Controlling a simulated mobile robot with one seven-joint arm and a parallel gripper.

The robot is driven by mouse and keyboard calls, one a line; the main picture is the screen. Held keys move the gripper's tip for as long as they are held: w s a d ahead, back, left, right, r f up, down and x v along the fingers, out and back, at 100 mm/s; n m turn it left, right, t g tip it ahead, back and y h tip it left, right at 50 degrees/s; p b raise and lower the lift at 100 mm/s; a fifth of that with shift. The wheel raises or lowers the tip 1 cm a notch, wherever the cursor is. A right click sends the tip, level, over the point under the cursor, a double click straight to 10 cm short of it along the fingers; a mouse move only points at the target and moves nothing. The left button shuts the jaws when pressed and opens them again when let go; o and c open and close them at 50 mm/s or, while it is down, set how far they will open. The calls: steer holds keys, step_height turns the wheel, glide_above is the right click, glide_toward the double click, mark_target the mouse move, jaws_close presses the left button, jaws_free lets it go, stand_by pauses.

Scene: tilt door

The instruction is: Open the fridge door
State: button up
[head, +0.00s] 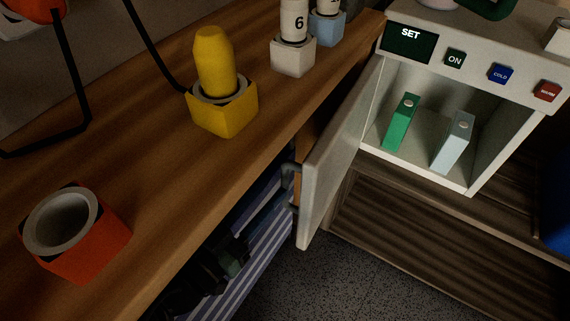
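The fridge is a small white cabinet (492,92) at the upper right, with a dark panel marked SET and buttons on top. Its pale door (335,165) stands swung wide open to the left, its free edge toward me. A dark grey handle (288,182) is on the door's outer left face. The interior shows a green carton (401,122) and a pale blue carton (453,142). My gripper (237,254) appears as dark parts low in the picture, left of the door and apart from the handle. Its fingers are too dark to read.
A wooden counter (150,160) fills the left, close to the open door. It holds a red holder (85,262), a yellow holder with a yellow piece (222,110), and white (293,55) and blue (327,28) holders. Speckled grey floor (320,285) is clear below the door.

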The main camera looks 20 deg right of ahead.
steer(key=shift+p+v, duration=0.35)
steer(key=shift+v, duration=1.85)
